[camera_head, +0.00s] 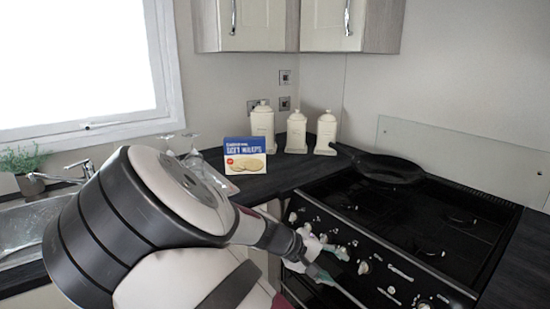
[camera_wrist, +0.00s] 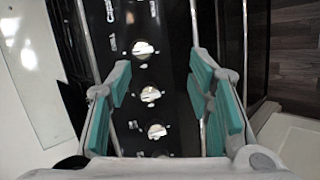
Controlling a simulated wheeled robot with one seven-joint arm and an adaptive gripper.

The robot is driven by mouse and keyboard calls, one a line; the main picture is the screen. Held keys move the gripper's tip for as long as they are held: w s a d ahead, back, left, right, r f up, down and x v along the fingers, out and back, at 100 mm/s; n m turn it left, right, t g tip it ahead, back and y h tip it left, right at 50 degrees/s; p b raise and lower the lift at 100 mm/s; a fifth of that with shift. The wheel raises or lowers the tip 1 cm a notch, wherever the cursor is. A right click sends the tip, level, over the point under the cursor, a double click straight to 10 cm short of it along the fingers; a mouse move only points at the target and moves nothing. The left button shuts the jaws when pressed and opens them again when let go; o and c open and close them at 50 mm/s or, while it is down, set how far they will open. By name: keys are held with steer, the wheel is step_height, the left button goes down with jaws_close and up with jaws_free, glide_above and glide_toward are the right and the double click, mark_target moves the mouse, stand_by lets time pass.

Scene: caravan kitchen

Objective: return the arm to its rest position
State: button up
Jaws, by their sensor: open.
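My gripper (camera_head: 330,263) is in front of the oven's control panel, at the end of my arm, which reaches across the lower middle of the head view. In the wrist view my gripper (camera_wrist: 160,88) has its teal-padded fingers spread wide apart, with nothing held between them. The stove's white knobs (camera_wrist: 150,95) show in the gap between the fingers. Whether any finger touches the panel cannot be told.
The black stove (camera_head: 430,215) carries a dark pan (camera_head: 385,167) at its back left. A wafer box (camera_head: 245,157) and several cream canisters (camera_head: 262,128) stand on the dark counter. A sink (camera_head: 30,225) with a tap is at left. Cupboards (camera_head: 250,22) hang above.

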steer(key=s+d+r+m+y+p, duration=0.1)
steer(key=s+r+y, duration=0.2)
steer(key=s+r, duration=0.5)
steer(key=s+d+r+m+t+y+p, duration=0.1)
steer(key=s+d+r+y+p, duration=0.1)
steer(key=s+r, duration=0.6)
steer(key=s+d+r+m+y+p, duration=0.1)
steer(key=s+r+y, duration=0.3)
steer(key=s+r, duration=0.5)
steer(key=s+m, duration=0.1)
steer(key=s, duration=0.6)
steer(key=shift+d+t+y+p, duration=0.3)
steer(key=shift+d, duration=0.05)
steer(key=shift+s, duration=0.1)
